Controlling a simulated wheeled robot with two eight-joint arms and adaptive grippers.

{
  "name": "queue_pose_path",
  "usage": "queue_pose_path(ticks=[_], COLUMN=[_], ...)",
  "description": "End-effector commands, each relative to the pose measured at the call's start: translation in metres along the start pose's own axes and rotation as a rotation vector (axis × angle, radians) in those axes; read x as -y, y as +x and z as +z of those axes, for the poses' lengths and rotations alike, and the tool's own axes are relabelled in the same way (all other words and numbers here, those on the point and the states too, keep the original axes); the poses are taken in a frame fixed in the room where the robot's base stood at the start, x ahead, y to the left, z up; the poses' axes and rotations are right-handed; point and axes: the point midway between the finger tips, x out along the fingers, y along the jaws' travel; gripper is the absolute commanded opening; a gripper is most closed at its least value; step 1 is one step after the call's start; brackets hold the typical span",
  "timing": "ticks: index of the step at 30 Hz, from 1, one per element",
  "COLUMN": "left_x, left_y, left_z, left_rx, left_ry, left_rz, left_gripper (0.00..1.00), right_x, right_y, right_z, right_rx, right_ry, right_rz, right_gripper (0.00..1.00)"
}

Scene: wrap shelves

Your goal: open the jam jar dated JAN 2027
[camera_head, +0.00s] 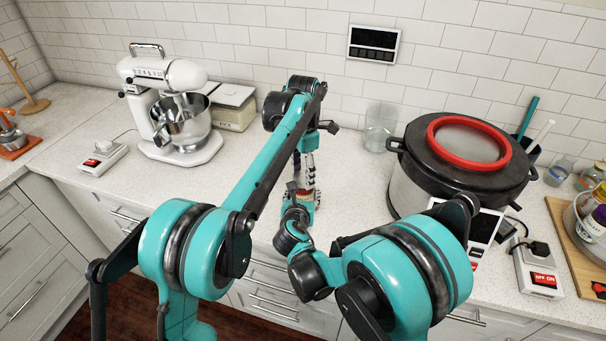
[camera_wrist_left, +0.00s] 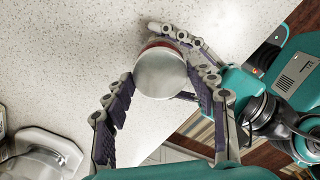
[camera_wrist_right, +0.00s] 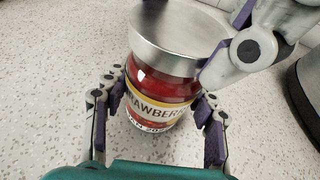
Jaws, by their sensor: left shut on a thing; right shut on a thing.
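A strawberry jam jar (camera_wrist_right: 160,88) with red contents and a flat silver lid (camera_wrist_right: 172,32) stands upright. Its label shows JAN and 202; the last digit is unclear. The lid sits on top of the jar. In the head view the jar (camera_head: 303,197) is small and partly hidden by my arms. My left gripper (camera_head: 307,165) comes from above and is shut on the lid, which also shows in the left wrist view (camera_wrist_left: 160,75). My right gripper (camera_wrist_right: 163,98) is shut around the jar's body from the side, below the left fingers.
A white stand mixer (camera_head: 170,105) is at the left. A large pot (camera_head: 415,190) with a red-ringed lid (camera_head: 468,143) stands right of the jar. A glass (camera_head: 380,128) is behind.

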Motion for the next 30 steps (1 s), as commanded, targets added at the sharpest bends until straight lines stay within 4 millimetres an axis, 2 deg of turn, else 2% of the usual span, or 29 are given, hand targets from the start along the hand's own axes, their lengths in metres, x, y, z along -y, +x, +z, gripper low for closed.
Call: queue_pose_path(ticks=[10, 21, 30], left_x=[0.000, 0.000, 0.000], left_y=[-0.012, -0.014, -0.048], left_z=[0.000, 0.000, 0.000], left_rx=[0.000, 0.000, 0.000], left_ry=[0.000, 0.000, 0.000], left_rz=[0.000, 0.000, 0.000], left_gripper=[0.22, 0.22, 0.22], right_x=[0.000, 0.000, 0.000], right_y=[0.000, 0.000, 0.000], right_z=[-0.001, -0.001, 0.000], right_rx=[-0.001, -0.001, -0.001], right_ry=[0.001, 0.001, 0.000], right_rz=[-0.001, -0.001, -0.001], right_gripper=[0.00, 0.00, 0.00])
